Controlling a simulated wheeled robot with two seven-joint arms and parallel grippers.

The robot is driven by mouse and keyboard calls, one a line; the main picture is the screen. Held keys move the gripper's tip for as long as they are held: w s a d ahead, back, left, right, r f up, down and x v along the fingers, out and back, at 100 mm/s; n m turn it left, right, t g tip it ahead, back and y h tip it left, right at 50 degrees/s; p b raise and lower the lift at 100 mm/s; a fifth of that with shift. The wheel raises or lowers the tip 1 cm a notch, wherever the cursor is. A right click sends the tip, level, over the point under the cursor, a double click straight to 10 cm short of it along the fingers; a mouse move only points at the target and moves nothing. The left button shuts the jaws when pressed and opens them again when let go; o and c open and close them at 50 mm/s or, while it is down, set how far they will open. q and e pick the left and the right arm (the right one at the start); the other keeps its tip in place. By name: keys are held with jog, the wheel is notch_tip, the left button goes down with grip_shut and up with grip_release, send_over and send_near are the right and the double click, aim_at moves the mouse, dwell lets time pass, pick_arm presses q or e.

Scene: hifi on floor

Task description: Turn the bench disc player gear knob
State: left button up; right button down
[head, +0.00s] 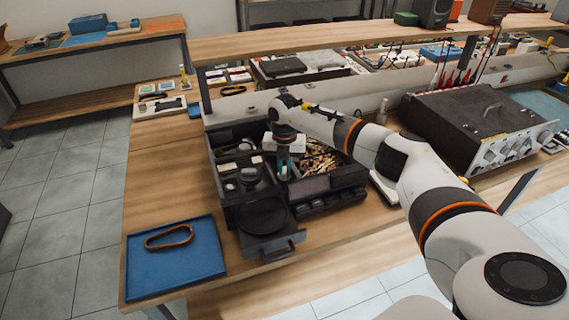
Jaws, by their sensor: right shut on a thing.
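The bench disc player (235,205) is a black, open-topped unit on the wooden bench. Its front tray with a round black disc recess (263,216) sticks out toward the near edge. My right gripper (284,172) points down into the open top of the player, near its middle. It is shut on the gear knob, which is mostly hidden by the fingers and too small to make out. My left gripper is not in view.
A blue tray (205,270) holding a brown belt loop (168,237) lies at the near left. A large black amplifier (465,125) stands to the right, beyond my arm. A wooden shelf (330,40) spans the back. Bare bench lies left of the player.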

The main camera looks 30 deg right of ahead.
aim_at(285, 170)
jog(key=m+p, duration=0.1)
jog(key=m, duration=0.1)
jog(key=m+p, duration=0.1)
jog(key=m, duration=0.2)
jog(key=shift+r+m, duration=0.2)
jog(key=shift+m, duration=0.1)
jog(key=shift+f+m+p, duration=0.1)
jog(key=shift+m+p, duration=1.05)
jog(key=shift+m, duration=1.05)
jog(key=c, duration=1.4)
grip_release()
jog(key=shift+f, duration=0.1)
jog(key=shift+c, duration=0.2)
notch_tip(285, 170, up, 12)
jog(key=b, duration=0.2)
jog(key=shift+b, duration=0.4)
